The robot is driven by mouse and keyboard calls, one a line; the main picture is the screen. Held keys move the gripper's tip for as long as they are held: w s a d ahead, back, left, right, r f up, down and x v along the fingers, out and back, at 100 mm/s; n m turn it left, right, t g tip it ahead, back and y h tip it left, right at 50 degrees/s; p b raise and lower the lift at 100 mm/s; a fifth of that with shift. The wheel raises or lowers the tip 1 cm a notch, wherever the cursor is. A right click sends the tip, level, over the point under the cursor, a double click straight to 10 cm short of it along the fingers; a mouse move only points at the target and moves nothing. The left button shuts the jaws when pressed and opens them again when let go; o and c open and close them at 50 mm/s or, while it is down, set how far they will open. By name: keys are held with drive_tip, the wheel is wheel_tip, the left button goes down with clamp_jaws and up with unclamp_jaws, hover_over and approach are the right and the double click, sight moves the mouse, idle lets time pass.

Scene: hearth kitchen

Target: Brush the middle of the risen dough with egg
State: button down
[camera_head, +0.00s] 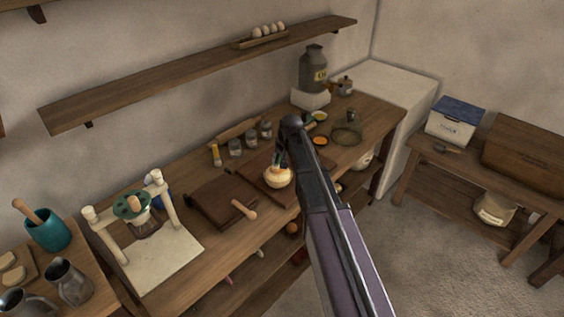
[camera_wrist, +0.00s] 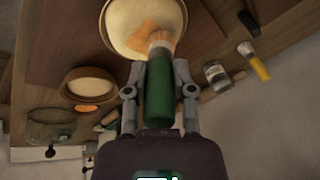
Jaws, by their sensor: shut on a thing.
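The pale dough (camera_wrist: 132,22) fills a round bowl (camera_wrist: 106,38) at the top of the wrist view; in the head view it sits on a dark board below my gripper (camera_head: 280,160). My gripper (camera_wrist: 158,92) is shut on the green handle of a brush (camera_wrist: 158,100). The brush's pale bristles point at the dough and overlap its near part; whether they press on it I cannot tell. An orange tint shows on the dough around the bristles.
A yellow-handled brush (camera_head: 216,155) and several jars (camera_head: 235,147) stand behind the board. A glass bowl (camera_head: 346,133) is at the right. A dark board (camera_head: 215,200) with a wooden-handled tool (camera_head: 243,209) lies left of the dough. A shelf (camera_head: 200,70) hangs above.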

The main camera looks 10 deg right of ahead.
drive_tip(key=shift+w+a, duration=0.15)
drive_tip(key=shift+w, duration=0.15)
drive_tip(key=shift+s, duration=0.15)
idle(0.5)
drive_tip(key=shift+s+d+f, duration=0.1)
drive_tip(key=shift+s+d, duration=0.4)
drive_tip(key=shift+s, duration=0.2)
drive_tip(key=shift+s+d, duration=0.45)
drive_tip(key=shift+s, duration=0.2)
wheel_tip(320, 180, up, 6)
drive_tip(key=p, duration=0.5)
drive_tip(key=shift+p, duration=0.4)
drive_tip(key=shift+w, duration=0.1)
wheel_tip(320, 180, up, 3)
drive_tip(key=p, duration=0.3)
